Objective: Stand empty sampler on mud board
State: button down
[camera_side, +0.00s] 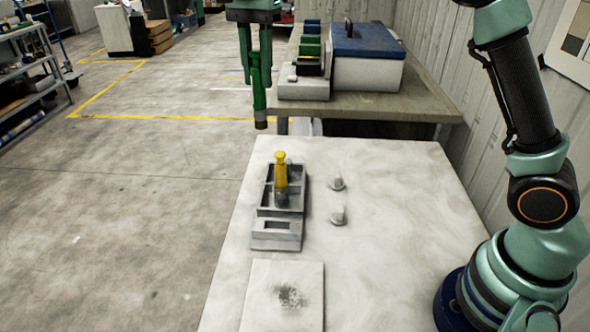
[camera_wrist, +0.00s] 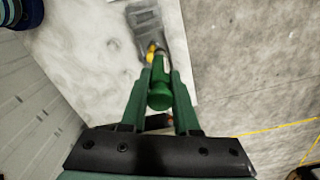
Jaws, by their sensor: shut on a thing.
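My gripper (camera_side: 256,72), with green fingers, is shut on a green-topped sampler (camera_side: 260,102) high beyond the far edge of the white table. The sampler hangs about upright with a dark lower end. In the wrist view its round green top (camera_wrist: 160,97) sits between the fingers. I cannot see whether it is empty. A yellow-handled sampler (camera_side: 280,172) stands upright in a grey compartment rack (camera_side: 275,234). The mud board (camera_side: 265,310), a pale square with a dark mud smear, lies at the table's near end, apart from my gripper.
Two small grey domed pieces (camera_side: 337,183) (camera_side: 338,216) stand right of the rack. A bench (camera_side: 420,104) behind carries a blue-lidded box (camera_side: 368,72) and a grey holder (camera_side: 303,88) with green blocks. The white table's right half is clear.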

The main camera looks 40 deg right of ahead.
jog(key=s+a+f+n, duration=0.1)
jog(key=s+a+n, duration=0.3)
jog(key=s, duration=0.5)
jog(key=s+a+n, duration=0.4)
jog(key=s+n, duration=0.1)
jog(key=s, duration=0.3)
jog(key=s+a+f+n, duration=0.1)
jog(key=s+a+n, duration=0.3)
jog(key=s, duration=0.5)
notch_tip(320, 180, down, 20)
jog(key=shift+w+r, duration=0.2)
jog(key=shift+f, duration=0.15)
jog(key=c, duration=0.7)
grip_release()
jog(key=shift+o, duration=0.2)
